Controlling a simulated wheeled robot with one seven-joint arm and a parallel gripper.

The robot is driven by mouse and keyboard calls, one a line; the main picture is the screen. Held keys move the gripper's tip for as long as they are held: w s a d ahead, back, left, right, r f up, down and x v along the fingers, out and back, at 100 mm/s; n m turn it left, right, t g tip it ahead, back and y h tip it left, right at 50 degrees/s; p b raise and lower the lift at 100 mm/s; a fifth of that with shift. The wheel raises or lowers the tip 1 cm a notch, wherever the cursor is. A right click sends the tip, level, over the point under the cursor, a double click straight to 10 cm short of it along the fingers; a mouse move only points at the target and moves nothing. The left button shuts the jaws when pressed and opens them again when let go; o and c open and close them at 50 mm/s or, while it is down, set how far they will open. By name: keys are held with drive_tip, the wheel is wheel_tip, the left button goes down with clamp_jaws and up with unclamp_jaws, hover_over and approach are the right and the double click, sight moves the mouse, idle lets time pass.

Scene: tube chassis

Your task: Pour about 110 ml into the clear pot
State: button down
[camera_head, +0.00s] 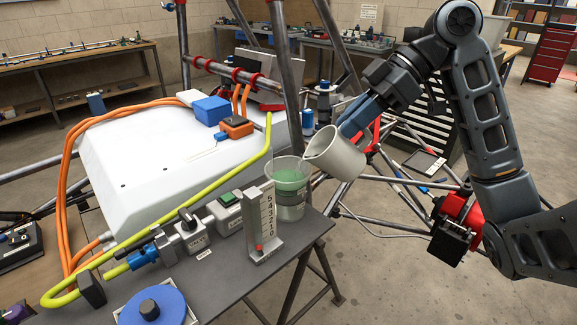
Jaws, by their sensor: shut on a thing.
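The clear pot (291,201) stands near the right end of the grey bench, with green liquid showing inside it. A beige jug (341,156) is tilted to the left, its spout at the pot's right rim and slightly above it. No falling stream can be made out, and the jug's contents are hidden. My gripper (369,139) is shut on the jug at its right side; the fingertips are partly hidden. A grey upright scale (263,225), numbered 5 down to 0, stands just in front of the pot, with a red mark near its bottom.
Small grey switch boxes (191,233) stand left of the scale. A blue disc (153,305) lies at the front. A white casing (150,160) and steel chassis tubes (290,75) are close behind.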

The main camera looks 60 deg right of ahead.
sight(370, 133)
drive_tip(key=shift+w+a+r+g+h+p, duration=0.4)
drive_tip(key=shift+w+r+g+h+p, duration=0.3)
drive_tip(key=shift+p, duration=0.5)
drive_tip(key=shift+w+a+r+g+h+p, duration=0.45)
drive_tip(key=shift+g+p, duration=0.35)
drive_tip(key=shift+p, duration=0.35)
idle(1.9)
drive_tip(key=f+b, duration=0.1)
drive_tip(key=s+d+f+t+y+b, duration=0.1)
drive_tip(key=b, duration=0.1)
drive_tip(key=t+b, duration=0.1)
drive_tip(key=shift+s+d+f+y, duration=0.2)
drive_tip(key=shift+s+f+y, duration=0.15)
drive_tip(key=shift+s+f, duration=0.05)
drive_tip(key=shift+s+d+f+t+b, duration=0.15)
drive_tip(key=shift+s+f+t+b, duration=0.2)
drive_tip(key=shift+b, duration=0.4)
drive_tip(key=shift+d+r+t+y, duration=0.1)
drive_tip(key=shift+r+t+y, duration=0.25)
drive_tip(key=shift+r+y, duration=0.05)
drive_tip(key=shift+s+d+f+t+y+b, duration=0.2)
drive_tip(key=shift+s+f+t+b, duration=0.15)
drive_tip(key=shift+b, duration=0.25)
drive_tip(key=shift+s+d+f+t+y+b, duration=0.15)
drive_tip(key=shift+s+f+y+b, duration=0.05)
drive_tip(key=shift+f+b, duration=0.3)
drive_tip(key=shift+s+d+f+t+y+b, duration=0.3)
drive_tip(key=shift+s+d+t+y+b, duration=0.1)
drive_tip(key=shift+s+d+t+b, duration=0.3)
drive_tip(key=shift+a, duration=0.15)
